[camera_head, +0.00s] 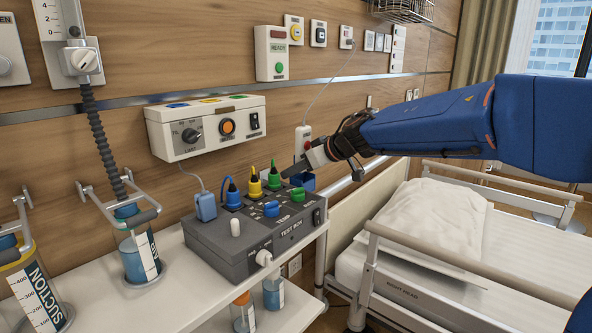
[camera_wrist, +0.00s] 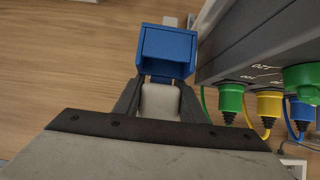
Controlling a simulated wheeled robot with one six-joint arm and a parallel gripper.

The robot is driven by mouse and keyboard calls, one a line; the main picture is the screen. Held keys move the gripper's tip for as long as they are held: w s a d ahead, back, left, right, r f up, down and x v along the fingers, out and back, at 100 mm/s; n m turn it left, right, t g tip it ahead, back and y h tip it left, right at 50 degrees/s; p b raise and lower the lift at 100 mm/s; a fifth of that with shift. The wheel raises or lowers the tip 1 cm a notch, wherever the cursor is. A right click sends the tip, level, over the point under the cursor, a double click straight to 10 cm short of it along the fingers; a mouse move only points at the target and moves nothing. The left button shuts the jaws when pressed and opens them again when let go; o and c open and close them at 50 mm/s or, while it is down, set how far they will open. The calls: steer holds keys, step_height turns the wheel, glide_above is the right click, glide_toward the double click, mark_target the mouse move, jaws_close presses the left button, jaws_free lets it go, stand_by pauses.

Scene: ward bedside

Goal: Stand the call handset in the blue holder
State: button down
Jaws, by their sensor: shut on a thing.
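The call handset (camera_head: 303,136) is pale with a red button and stands roughly upright in the head view, a thin cord running from it up to the wall. My gripper (camera_head: 297,168) is shut on it. In the wrist view the pale handset (camera_wrist: 160,103) shows between the two fingers of my gripper (camera_wrist: 160,93). The blue holder (camera_head: 307,182) is just below and behind my gripper, partly hidden by it. In the wrist view the holder (camera_wrist: 167,68) lies right beyond the fingertips. The handset's lower end is hidden, so I cannot tell whether it is inside the holder.
A grey test box (camera_head: 228,262) with coloured plugs stands close beside my gripper on a white shelf (camera_head: 130,308). A wall control unit (camera_head: 205,125) is to the left. The bed (camera_head: 470,262) with side rails is to the right. Suction jars stand at far left.

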steer(key=shift+g+h, duration=0.3)
steer(key=shift+s+d+f, duration=0.15)
steer(key=shift+f, duration=0.7)
steer(key=shift+s+d+f, duration=0.15)
steer(key=shift+f, duration=0.65)
steer(key=shift+s+d+f, duration=0.15)
steer(key=shift+f, duration=0.7)
stand_by(1.0)
steer(key=shift+r, duration=0.2)
steer(key=shift+w+r, duration=0.1)
steer(key=shift+r, duration=0.25)
steer(key=shift+w+r, duration=0.1)
steer(key=shift+r, duration=0.95)
steer(key=shift+d+r, duration=0.2)
steer(key=shift+r, duration=1.35)
steer(key=shift+a+r, duration=0.15)
steer(key=shift+r, duration=0.1)
steer(key=shift+a, duration=0.1)
